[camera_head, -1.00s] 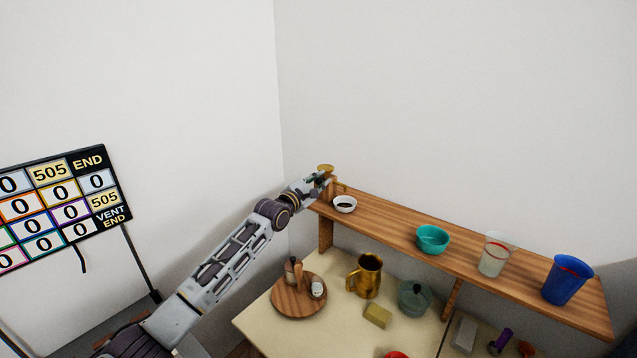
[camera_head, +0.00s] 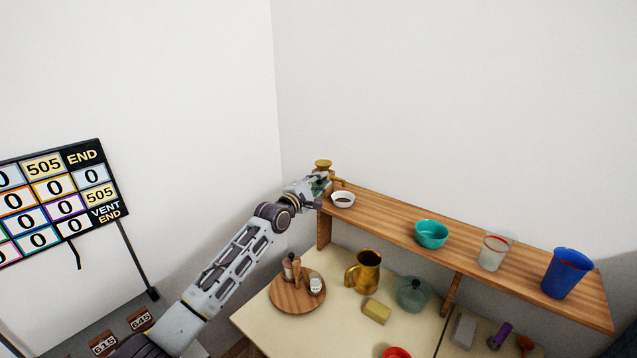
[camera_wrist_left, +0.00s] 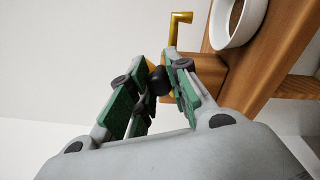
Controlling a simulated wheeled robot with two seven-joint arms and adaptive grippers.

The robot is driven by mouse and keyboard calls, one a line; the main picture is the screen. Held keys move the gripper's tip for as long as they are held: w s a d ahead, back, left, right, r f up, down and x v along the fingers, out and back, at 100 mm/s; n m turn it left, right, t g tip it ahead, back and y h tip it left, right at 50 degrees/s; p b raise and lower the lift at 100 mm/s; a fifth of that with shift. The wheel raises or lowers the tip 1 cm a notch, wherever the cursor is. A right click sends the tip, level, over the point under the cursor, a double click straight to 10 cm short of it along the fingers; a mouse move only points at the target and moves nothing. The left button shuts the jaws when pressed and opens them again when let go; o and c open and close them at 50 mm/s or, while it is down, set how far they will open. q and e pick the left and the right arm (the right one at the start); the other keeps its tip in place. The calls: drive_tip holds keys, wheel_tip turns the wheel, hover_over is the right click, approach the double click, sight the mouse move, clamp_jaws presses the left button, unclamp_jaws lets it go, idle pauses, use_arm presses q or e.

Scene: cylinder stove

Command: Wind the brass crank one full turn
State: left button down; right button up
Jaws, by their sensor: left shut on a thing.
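A small wooden mill with a brass cup-shaped top (camera_head: 323,164) stands at the left end of the wooden shelf. My left gripper (camera_head: 322,182) is at the mill, on its near side, and hides most of its body. In the left wrist view my left gripper (camera_wrist_left: 158,82) is shut on a dark round knob (camera_wrist_left: 160,79), with a bit of brass showing beside it. The rest of the crank arm is hidden behind the fingers. A bent brass rod (camera_wrist_left: 180,20) stands out from the wooden body (camera_wrist_left: 208,74). My right gripper is not in view.
A white bowl with dark contents (camera_head: 343,200) stands close right of the mill. A teal bowl (camera_head: 431,234), a clear cup (camera_head: 493,252) and a blue cup (camera_head: 566,273) stand farther along the shelf (camera_head: 390,215). A brass jug (camera_head: 368,272) is on the counter below.

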use_arm(q)
drive_tip(key=shift+d+f+m+b, duration=0.1)
drive_tip(key=shift+f+m+b, duration=0.3)
drive_tip(key=shift+m, duration=0.4)
drive_tip(key=c, duration=1.3)
unclamp_jaws()
drive_tip(key=shift+r, duration=0.1)
drive_tip(key=shift+s, duration=0.2)
drive_tip(key=v, duration=1.1)
drive_tip(key=shift+s+a, duration=0.25)
drive_tip(key=shift+a, duration=0.15)
